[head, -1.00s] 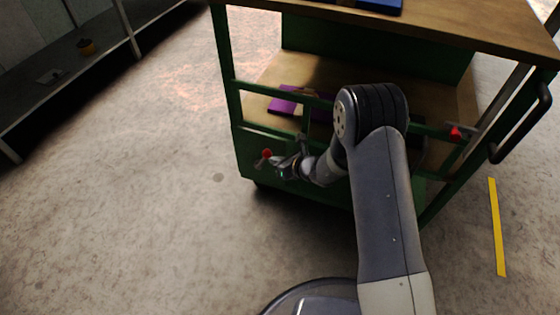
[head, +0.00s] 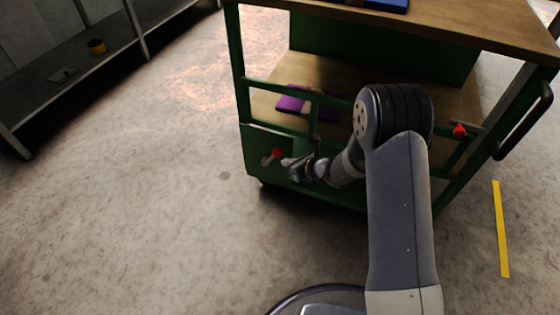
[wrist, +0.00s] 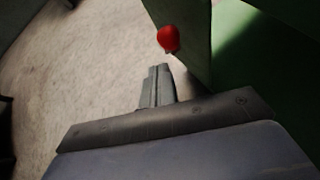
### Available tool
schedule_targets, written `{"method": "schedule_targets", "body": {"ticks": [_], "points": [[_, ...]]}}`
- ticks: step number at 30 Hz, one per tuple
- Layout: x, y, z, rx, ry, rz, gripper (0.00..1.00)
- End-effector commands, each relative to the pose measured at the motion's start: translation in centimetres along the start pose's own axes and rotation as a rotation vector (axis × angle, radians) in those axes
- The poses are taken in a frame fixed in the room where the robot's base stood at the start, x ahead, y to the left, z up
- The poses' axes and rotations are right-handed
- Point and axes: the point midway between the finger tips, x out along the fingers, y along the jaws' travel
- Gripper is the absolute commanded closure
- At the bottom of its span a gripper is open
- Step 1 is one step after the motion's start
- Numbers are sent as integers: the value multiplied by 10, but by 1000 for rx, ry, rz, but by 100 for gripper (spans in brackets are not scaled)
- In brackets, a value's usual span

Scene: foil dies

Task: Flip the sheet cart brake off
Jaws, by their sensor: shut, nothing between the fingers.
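The sheet cart (head: 262,140) is a green frame with wooden shelves, standing in front of me. A red knob (head: 277,153) on a short pale lever sits low at its left front corner. In the wrist view the red knob (wrist: 168,38) is just beyond the fingertips, beside a green panel (wrist: 185,20). My gripper (head: 285,162) is at the cart's lower front, just right of the knob in the head view; it looks shut and empty in the wrist view (wrist: 158,72). I cannot tell whether it touches the knob or lever.
Another red knob (head: 459,130) is on the cart's right side, near a dark handle (head: 524,120). A purple item (head: 291,103) lies on the lower shelf. A grey shelf (head: 75,75) stands at left. Floor between is clear; a yellow stripe (head: 500,230) lies at right.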

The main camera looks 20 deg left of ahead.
Motion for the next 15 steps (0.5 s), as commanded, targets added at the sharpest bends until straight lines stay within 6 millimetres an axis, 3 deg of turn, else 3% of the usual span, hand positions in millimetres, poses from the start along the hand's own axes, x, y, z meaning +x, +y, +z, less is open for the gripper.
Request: {"method": "schedule_targets", "body": {"ticks": [1,9,15], "points": [[-14,0,7,0,-2,-3,100],[-64,2,12,0,-3,-3,100],[-83,3,12,-1,-3,-2,100]]}}
